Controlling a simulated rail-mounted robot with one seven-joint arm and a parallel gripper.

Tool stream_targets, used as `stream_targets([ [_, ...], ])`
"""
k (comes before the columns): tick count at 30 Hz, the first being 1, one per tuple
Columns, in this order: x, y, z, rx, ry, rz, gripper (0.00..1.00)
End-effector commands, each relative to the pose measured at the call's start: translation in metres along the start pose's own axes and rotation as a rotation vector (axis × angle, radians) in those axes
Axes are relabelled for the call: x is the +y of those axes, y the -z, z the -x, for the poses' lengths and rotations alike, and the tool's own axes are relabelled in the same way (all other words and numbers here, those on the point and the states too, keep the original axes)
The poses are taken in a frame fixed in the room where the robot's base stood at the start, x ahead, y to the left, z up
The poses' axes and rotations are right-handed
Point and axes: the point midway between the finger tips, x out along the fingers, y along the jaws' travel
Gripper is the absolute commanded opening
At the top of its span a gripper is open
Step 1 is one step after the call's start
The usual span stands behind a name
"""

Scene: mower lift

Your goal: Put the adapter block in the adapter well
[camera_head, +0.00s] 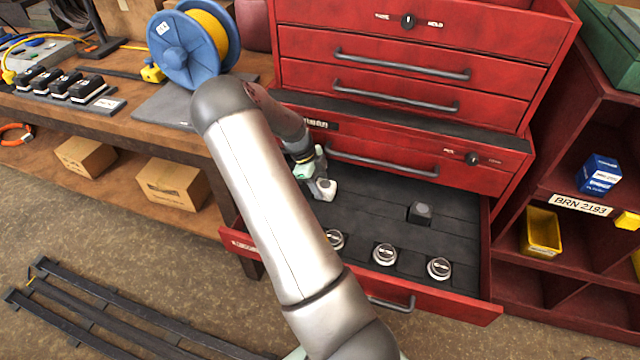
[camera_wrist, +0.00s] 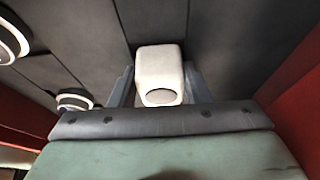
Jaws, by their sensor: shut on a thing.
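My gripper (camera_head: 318,180) is over the back left part of the open drawer, partly hidden by my arm in the head view. It is shut on an off-white block (camera_head: 327,189), taken to be the adapter block. In the wrist view the block (camera_wrist: 160,70) sits between the two fingers (camera_wrist: 160,88), with a grey oval on its near face. A small dark square shape with a lighter grey top (camera_head: 420,212) is in the drawer to the right of the gripper. I cannot tell whether it is the adapter well.
The red drawer (camera_head: 462,309) is pulled out below the red cabinet (camera_head: 400,75). Several round silver-topped pieces (camera_head: 385,254) stand along its front. Dark drawer floor is bare between them and the block. A red shelf unit (camera_head: 570,225) is on the right, a workbench (camera_head: 130,118) on the left.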

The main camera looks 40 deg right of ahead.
Motion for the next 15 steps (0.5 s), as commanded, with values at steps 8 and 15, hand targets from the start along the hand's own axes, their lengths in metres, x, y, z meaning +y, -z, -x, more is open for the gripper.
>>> stream_targets([
  [8, 0.000, 0.000, -0.001, 0.000, 0.000, 0.000, 0.65],
  [15, 0.000, 0.000, 0.009, -0.001, 0.002, 0.001, 0.65],
])
